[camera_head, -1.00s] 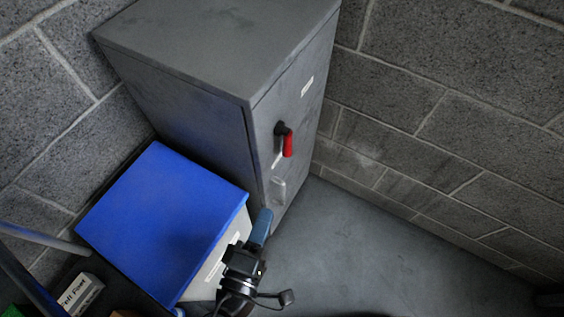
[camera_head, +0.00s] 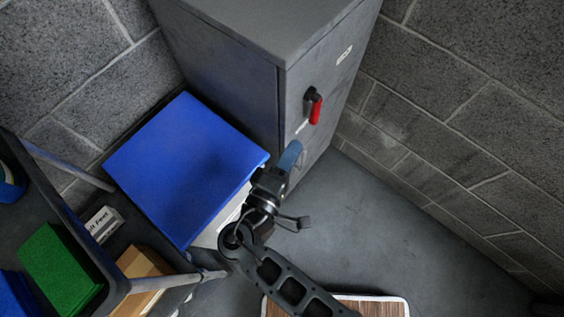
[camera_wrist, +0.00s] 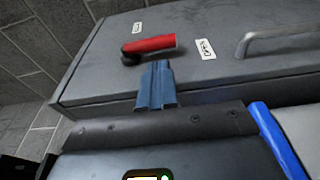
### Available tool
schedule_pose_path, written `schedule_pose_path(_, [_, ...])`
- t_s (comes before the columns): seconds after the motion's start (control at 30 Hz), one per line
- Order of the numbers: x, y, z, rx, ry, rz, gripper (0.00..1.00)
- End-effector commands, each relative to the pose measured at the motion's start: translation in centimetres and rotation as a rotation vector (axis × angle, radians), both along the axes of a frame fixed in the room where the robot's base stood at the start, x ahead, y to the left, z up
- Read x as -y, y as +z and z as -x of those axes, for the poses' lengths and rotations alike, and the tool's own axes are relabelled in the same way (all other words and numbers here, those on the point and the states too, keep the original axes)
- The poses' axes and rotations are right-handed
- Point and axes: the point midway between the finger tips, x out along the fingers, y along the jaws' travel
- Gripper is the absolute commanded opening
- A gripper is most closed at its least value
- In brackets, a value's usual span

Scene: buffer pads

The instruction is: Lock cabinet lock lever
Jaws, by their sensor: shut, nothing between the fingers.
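The grey cabinet (camera_head: 235,22) stands against the block wall. On its door is the lock lever (camera_head: 316,109), a red grip on a black pivot, with the grip hanging down from the pivot. The lever also shows in the wrist view (camera_wrist: 152,44), lying sideways there. My gripper (camera_head: 294,147) is shut and empty, its blue fingers pointing toward the door just below and left of the lever. In the wrist view my gripper (camera_wrist: 157,72) has its fingertips close below the red grip; whether they touch cannot be told.
A box with a blue lid (camera_head: 185,165) stands left of my gripper, close to the cabinet. A metal door handle (camera_wrist: 280,38) sits beyond the lever. A cart holding a green block (camera_head: 60,268) is at lower left. The floor (camera_head: 400,230) to the right is clear.

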Motion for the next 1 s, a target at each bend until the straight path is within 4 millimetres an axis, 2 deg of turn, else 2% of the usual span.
schedule_pose_path(0.2, [1.7,0.2,-3.7,0.001,-0.002,0.000,0.00])
schedule_pose_path(0.4, [2.6,0.1,-5.7,0.000,0.000,0.001,0.00])
schedule_pose_path(1.0, [2.9,-0.5,-6.4,0.013,0.000,0.009,0.00])
